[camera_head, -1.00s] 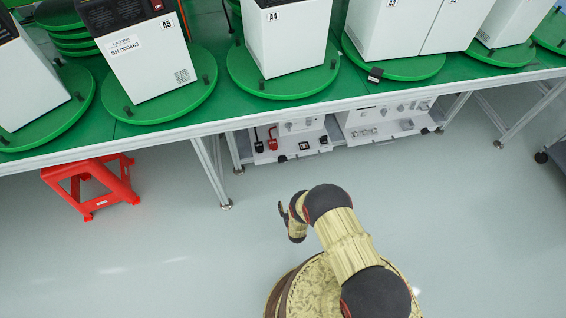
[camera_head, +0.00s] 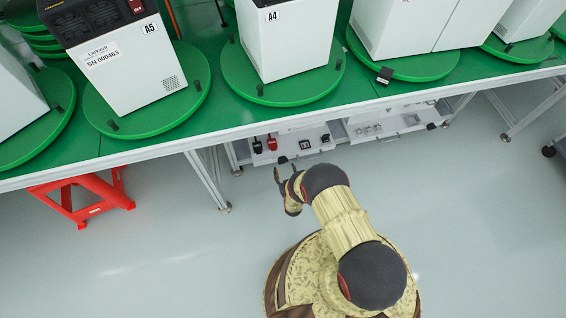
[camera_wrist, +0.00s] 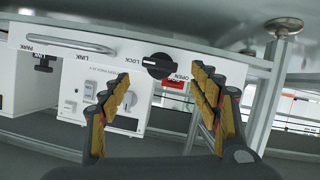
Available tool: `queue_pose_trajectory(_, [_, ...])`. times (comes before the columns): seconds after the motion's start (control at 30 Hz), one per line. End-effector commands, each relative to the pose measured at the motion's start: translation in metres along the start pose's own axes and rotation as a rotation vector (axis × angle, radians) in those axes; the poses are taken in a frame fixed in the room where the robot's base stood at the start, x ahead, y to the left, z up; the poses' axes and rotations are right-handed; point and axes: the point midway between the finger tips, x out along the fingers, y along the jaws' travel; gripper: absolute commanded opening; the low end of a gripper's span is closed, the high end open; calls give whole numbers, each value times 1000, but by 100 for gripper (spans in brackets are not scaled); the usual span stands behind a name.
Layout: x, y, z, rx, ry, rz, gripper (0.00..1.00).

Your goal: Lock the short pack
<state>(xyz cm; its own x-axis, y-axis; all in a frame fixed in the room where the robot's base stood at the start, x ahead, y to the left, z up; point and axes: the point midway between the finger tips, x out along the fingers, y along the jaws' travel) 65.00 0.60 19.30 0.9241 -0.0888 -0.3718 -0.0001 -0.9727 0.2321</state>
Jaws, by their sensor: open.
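My gripper (camera_wrist: 163,84) is open and empty in the wrist view, its two padded fingers apart. Beyond them is a white pack front (camera_wrist: 105,55) with a grey bar handle (camera_wrist: 62,39) and switches. A black rotary knob (camera_wrist: 158,66) sits on its upper right, between the words LOCK and OPEN. A pale mark on the knob appears toward the LOCK side; its exact setting is hard to tell. The knob shows above and between the fingers, apart from them. In the head view my gripper (camera_head: 288,168) is in front of the shelf under the bench.
The green bench (camera_head: 240,100) bears white machines on green turntables. Below it stand metal legs and a shelf with white units (camera_head: 385,122). A red stool (camera_head: 85,195) stands at left. The floor in front is clear.

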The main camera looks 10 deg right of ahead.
Motion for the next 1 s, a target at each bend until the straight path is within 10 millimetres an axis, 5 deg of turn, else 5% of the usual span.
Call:
queue_pose_trajectory(0.4, [54,0,2,1,0,1,62])
queue_pose_trajectory(0.73, [57,0,0,0,-1,0,62])
queue_pose_trajectory(1.0, [57,0,0,0,0,0,47])
